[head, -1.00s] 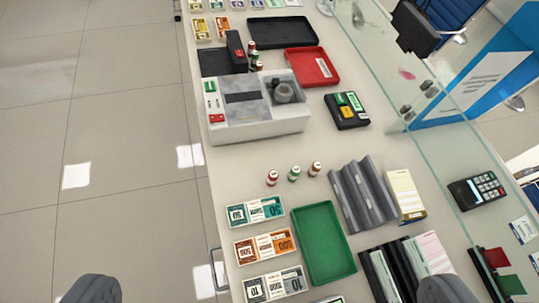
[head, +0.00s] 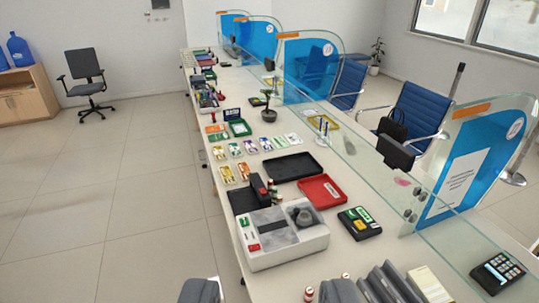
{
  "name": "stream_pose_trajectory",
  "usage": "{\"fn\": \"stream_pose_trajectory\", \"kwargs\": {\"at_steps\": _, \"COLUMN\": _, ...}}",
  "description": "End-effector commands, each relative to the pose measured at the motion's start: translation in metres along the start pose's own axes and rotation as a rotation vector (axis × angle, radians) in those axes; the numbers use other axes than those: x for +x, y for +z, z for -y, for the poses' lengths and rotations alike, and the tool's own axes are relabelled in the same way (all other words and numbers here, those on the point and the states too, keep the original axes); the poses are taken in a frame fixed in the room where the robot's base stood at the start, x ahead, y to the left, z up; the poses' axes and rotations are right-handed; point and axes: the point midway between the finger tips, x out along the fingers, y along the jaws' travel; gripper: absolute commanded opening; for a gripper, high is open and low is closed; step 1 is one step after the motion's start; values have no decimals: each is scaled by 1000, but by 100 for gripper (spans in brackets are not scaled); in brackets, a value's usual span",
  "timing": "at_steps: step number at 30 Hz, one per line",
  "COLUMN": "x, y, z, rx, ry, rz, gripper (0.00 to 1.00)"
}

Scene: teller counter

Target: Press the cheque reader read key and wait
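No device has a label I can read as cheque reader. A white and grey machine (head: 282,236) stands on the counter, with small green and red keys on its left end and a round grey part on top. To its right lies a small black device (head: 359,223) with green and yellow keys. Behind it a black upright unit (head: 259,191) with a red mark stands by a black pad. My gripper (head: 270,291) shows at the bottom edge, fingers wide apart and empty, nearer the camera than the machine. It appears apart from all of these.
A red tray (head: 321,191) and a black tray (head: 292,166) lie behind the machine. A glass screen (head: 440,222) runs along the right. Grey ridged holders (head: 385,285) and a card terminal (head: 497,272) are at lower right. Open floor (head: 110,225) lies left.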

Motion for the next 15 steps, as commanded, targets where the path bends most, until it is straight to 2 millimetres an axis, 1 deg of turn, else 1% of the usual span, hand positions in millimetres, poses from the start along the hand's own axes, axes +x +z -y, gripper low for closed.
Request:
{"fn": "stream_pose_trajectory", "kwargs": {"at_steps": 1, "x": 0, "y": 0, "z": 0, "rx": 0, "ry": 0, "rz": 0, "gripper": 17}}
{"fn": "stream_pose_trajectory", "kwargs": {"at_steps": 3, "x": 0, "y": 1, "z": 0, "rx": 0, "ry": 0, "rz": 0, "gripper": 0}}
{"fn": "stream_pose_trajectory", "kwargs": {"at_steps": 15, "x": 0, "y": 1, "z": 0, "rx": 0, "ry": 0, "rz": 1, "gripper": 0}}
